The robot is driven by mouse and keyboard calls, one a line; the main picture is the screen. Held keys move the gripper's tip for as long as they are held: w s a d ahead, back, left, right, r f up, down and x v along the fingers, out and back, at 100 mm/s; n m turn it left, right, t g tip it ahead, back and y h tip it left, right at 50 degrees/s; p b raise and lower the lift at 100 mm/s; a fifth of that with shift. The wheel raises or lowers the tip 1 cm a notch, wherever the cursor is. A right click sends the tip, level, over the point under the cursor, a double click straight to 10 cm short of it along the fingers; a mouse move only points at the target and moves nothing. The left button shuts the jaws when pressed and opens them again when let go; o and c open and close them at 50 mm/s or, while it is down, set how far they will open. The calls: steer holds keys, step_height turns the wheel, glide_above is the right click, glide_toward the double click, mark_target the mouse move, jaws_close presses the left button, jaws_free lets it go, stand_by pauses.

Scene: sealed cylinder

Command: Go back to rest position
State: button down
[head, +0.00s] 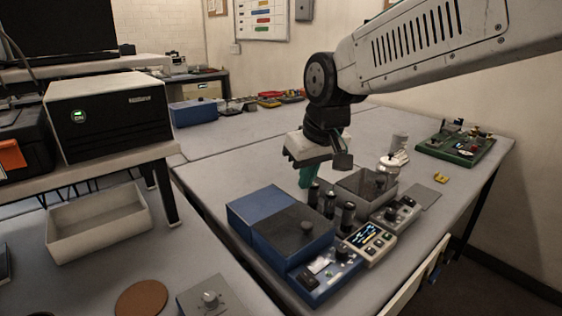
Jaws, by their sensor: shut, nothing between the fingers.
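My gripper (315,168) hangs at the end of my arm, which reaches in from the upper right. It is above the table (240,160), just behind a row of dark cylinders (330,203). Its fingers are small and partly hidden here; they look closed with nothing held. The dark cylinders stand upright between a blue box with a dark lid (285,225) and a grey open bin (368,190). I cannot tell which of them is the sealed one.
A meter with a lit display (370,240) and a small control box (402,212) sit in front of the bin. A green board (456,145) lies at the right. A black instrument (110,115) stands on a shelf at the left.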

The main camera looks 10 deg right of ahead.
steer(key=s+d+f+m, duration=0.1)
steer(key=s+d, duration=0.3)
steer(key=s, duration=0.3)
steer(key=s+d+m+g+h, duration=0.1)
steer(key=s+d+m, duration=0.1)
steer(key=s+d, duration=0.3)
steer(key=s+d+f+m, duration=0.1)
steer(key=s+d, duration=0.4)
steer(key=s, duration=0.6)
steer(key=shift+f+g, duration=0.35)
steer(key=shift+g, duration=0.05)
steer(key=shift+s, duration=0.1)
